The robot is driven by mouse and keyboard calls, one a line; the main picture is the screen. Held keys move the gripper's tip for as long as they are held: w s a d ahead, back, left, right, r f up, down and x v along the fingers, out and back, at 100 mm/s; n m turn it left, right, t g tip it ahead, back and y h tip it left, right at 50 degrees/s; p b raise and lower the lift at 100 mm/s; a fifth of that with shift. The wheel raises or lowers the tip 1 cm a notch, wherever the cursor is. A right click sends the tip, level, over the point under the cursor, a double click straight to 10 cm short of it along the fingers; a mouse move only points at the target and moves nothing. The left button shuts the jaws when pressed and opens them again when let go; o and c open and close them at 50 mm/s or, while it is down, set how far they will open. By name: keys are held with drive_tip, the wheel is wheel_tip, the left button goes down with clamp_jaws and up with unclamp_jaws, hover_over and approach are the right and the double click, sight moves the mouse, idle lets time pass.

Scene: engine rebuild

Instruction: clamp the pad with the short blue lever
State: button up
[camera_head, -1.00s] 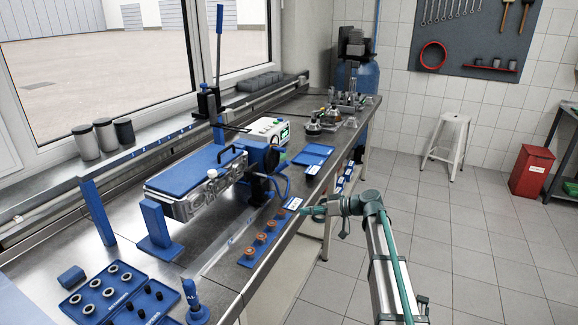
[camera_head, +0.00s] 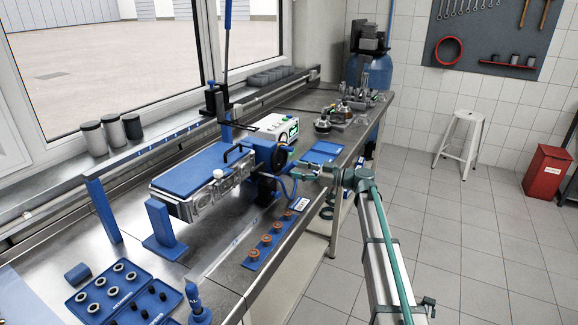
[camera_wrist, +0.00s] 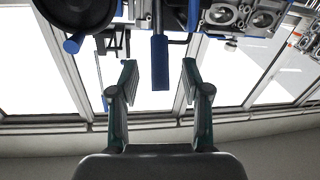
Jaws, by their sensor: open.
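A blue pad (camera_head: 203,170) lies on top of a metal engine block (camera_head: 205,200) on the bench. A short blue bar, seemingly the short lever (camera_wrist: 160,62), shows in the wrist view, ahead of my gripper (camera_wrist: 158,75) and in line with the gap between its fingers; I cannot tell how far off it is. In the head view I cannot pick this lever out. My gripper (camera_head: 299,170) is open and empty there, just right of the blue-and-black round unit (camera_head: 268,157) at the block's end. A long blue lever (camera_head: 227,35) stands upright behind the block.
A blue strip with orange-brown rings (camera_head: 265,240) lies along the bench's front edge. A blue tray of rings (camera_head: 112,292) is at lower left. A white box with a display (camera_head: 275,127) stands behind the round unit.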

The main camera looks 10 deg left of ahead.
sight(289, 168)
drive_tip(key=shift+p+x, duration=0.55)
drive_tip(key=shift+x, duration=1.6)
clamp_jaws()
